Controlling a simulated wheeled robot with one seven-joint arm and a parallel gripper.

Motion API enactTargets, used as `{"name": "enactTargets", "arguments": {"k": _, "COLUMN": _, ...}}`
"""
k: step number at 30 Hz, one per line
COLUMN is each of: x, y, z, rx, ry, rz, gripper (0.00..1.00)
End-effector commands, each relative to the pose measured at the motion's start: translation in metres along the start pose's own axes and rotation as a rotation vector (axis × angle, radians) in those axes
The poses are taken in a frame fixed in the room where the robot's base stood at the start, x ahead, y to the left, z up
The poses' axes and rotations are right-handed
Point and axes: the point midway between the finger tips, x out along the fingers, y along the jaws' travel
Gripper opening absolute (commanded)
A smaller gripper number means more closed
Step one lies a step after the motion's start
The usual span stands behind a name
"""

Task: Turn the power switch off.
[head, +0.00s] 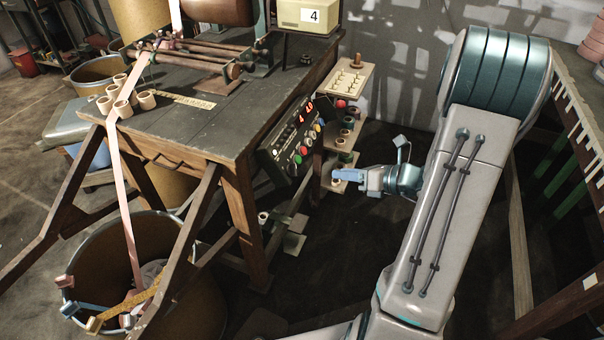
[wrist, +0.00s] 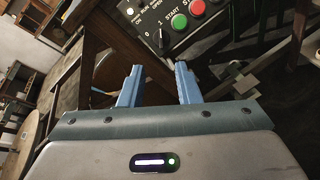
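The control panel (head: 290,140) is mounted at the front right corner of the dark work table. In the wrist view, a black rotary switch (wrist: 159,43) sits on the panel (wrist: 176,38), with the labels 0 and 1 above it. Its pale mark seems to point towards the 1, but it is small. My gripper (head: 345,178) is to the right of and below the panel in the head view. In the wrist view my gripper (wrist: 158,67) is open and empty, its blue fingers apart, with the switch beyond the gap and not touched.
A green START button (wrist: 180,22) and a red STOP button (wrist: 197,7) are close beside the switch. A rack of small shelves (head: 353,75) with spools stands right of the panel. A table leg (head: 245,215) stands below it.

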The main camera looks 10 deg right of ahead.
Motion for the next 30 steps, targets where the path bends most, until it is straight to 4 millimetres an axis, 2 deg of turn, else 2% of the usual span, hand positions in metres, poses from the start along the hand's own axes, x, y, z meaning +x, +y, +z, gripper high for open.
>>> {"name": "enactTargets", "arguments": {"k": 5, "x": 0.018, "y": -0.003, "z": -0.001, "rx": 0.01, "ry": -0.006, "rz": -0.002, "gripper": 0.3}}
{"name": "enactTargets", "arguments": {"k": 15, "x": 0.09, "y": -0.002, "z": -0.002, "rx": 0.008, "ry": -0.003, "rz": 0.0, "gripper": 0.3}}
{"name": "enactTargets", "arguments": {"k": 21, "x": 0.122, "y": -0.002, "z": 0.0, "rx": 0.007, "ry": -0.004, "rz": -0.001, "gripper": 0.3}}
{"name": "enactTargets", "arguments": {"k": 25, "x": 0.133, "y": -0.002, "z": 0.0, "rx": 0.007, "ry": -0.004, "rz": -0.002, "gripper": 0.3}}
{"name": "enactTargets", "arguments": {"k": 30, "x": 0.137, "y": -0.002, "z": 0.001, "rx": 0.007, "ry": -0.005, "rz": -0.003, "gripper": 0.3}}
